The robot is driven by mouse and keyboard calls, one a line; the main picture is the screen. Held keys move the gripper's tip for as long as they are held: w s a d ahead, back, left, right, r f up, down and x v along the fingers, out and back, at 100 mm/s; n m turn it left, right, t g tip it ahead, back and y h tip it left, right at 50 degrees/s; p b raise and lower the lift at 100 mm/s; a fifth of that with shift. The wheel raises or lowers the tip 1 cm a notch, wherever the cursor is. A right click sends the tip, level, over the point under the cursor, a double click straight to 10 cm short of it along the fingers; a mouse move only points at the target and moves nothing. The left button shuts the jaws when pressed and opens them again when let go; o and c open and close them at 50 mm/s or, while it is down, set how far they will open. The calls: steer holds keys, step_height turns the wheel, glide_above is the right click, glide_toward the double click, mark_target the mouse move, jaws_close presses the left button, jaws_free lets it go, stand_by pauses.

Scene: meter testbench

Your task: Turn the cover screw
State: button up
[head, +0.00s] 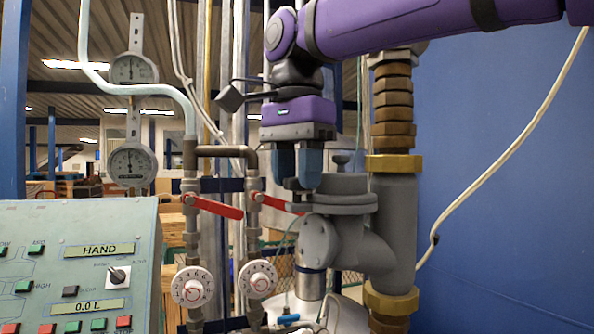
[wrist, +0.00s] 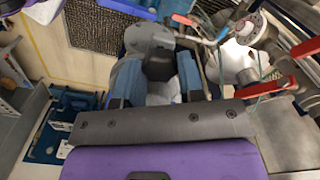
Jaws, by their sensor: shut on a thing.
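The grey pipe housing (head: 375,235) stands at the right of the head view, with a round flanged cover (head: 340,185) on top. A small grey knob-like screw (head: 341,161) stands up from this cover, just right of my gripper. My gripper (head: 298,186) points down at the cover's left edge, its blue fingers shut on a small dark piece. In the wrist view the dark piece (wrist: 159,66) sits between the two blue fingers of my gripper (wrist: 158,82). It looks like a cover screw, but the fingers hide much of it.
Red-handled valves (head: 217,207) and white numbered dials (head: 192,287) stand left of the housing. A control panel (head: 85,262) fills the lower left, below two round gauges (head: 131,165). A blue wall (head: 510,220) is at the right, with a pale hose across it.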

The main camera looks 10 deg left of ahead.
steer(key=o, duration=0.9)
steer(key=shift+r, duration=0.1)
step_height(320, 180, up, 11)
steer(key=shift+f, duration=0.2)
stand_by(0.3)
